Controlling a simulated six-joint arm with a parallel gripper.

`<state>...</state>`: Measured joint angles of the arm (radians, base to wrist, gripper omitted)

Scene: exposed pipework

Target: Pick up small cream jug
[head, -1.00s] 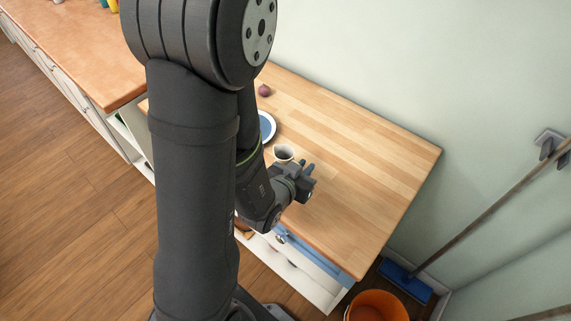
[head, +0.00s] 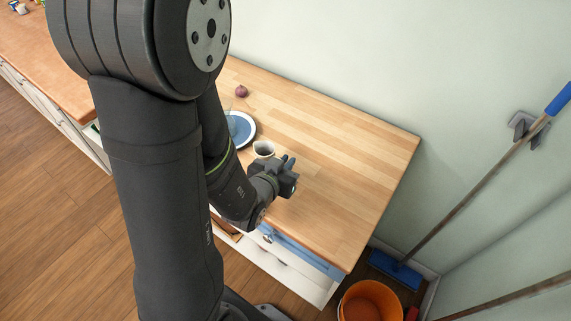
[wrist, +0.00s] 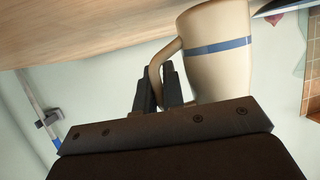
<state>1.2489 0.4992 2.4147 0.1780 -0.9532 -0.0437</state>
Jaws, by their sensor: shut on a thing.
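The small cream jug (wrist: 220,55) has a blue band and fills the upper right of the wrist view. In the head view the jug (head: 264,148) is over the wooden worktop, just beyond my gripper. My gripper (wrist: 162,88) is shut on the jug's handle, with one dark finger on each side of it. It also shows in the head view (head: 288,172). Whether the jug's base touches the worktop is hard to tell.
A white and blue plate (head: 240,128) lies left of the jug. A red onion (head: 241,91) sits farther back on the worktop (head: 340,150). The worktop's right side is clear. An orange bucket (head: 370,300) and a blue mop (head: 396,270) stand on the floor.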

